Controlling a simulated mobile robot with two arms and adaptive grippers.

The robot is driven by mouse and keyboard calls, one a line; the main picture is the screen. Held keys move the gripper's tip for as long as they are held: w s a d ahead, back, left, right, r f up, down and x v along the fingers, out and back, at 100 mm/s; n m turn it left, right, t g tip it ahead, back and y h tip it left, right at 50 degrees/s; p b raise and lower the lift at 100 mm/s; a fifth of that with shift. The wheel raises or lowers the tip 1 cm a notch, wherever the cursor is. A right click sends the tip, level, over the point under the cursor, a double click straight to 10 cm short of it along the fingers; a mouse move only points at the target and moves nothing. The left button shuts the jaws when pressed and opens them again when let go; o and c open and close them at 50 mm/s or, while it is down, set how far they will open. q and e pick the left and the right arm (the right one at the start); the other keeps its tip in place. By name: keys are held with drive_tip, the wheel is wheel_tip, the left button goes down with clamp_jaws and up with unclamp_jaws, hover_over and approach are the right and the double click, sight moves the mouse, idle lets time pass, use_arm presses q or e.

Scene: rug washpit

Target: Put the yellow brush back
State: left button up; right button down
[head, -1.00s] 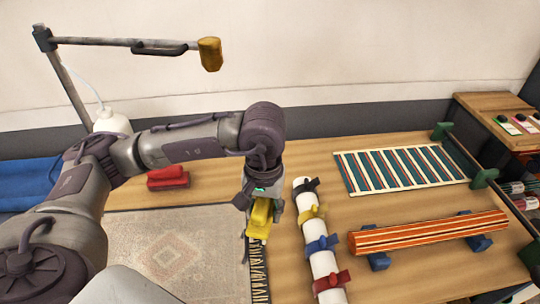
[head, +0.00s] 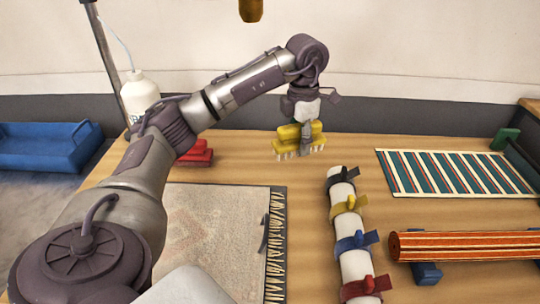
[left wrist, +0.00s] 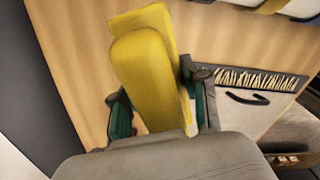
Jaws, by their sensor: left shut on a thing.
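The yellow brush (head: 289,135) is in my left gripper (head: 304,128), near the back of the wooden table (head: 235,165) in the head view. Its pale bristles point down, close to the tabletop; I cannot tell whether they touch it. In the left wrist view the yellow brush (left wrist: 146,65) lies between the dark green fingers of my left gripper (left wrist: 160,115), which is shut on it. My right gripper is not in view.
A red brush (head: 198,153) lies left of the yellow one. A fringed rug (head: 220,225) is in front. A white roll with coloured ties (head: 345,225), a striped rug (head: 450,172) and an orange striped roll (head: 470,243) lie to the right. A white bottle (head: 140,93) stands behind my arm.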

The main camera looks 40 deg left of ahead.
use_arm(q)
hover_over(270, 164)
wheel_tip(270, 164, down, 6)
drive_tip(key=shift+r+p, duration=0.15)
drive_tip(key=shift+p, duration=0.25)
drive_tip(key=shift+f, duration=2.05)
drive_tip(key=shift+f, duration=0.2)
drive_tip(key=o, duration=1.3)
wheel_tip(270, 164, up, 12)
drive_tip(key=shift+r, duration=0.25)
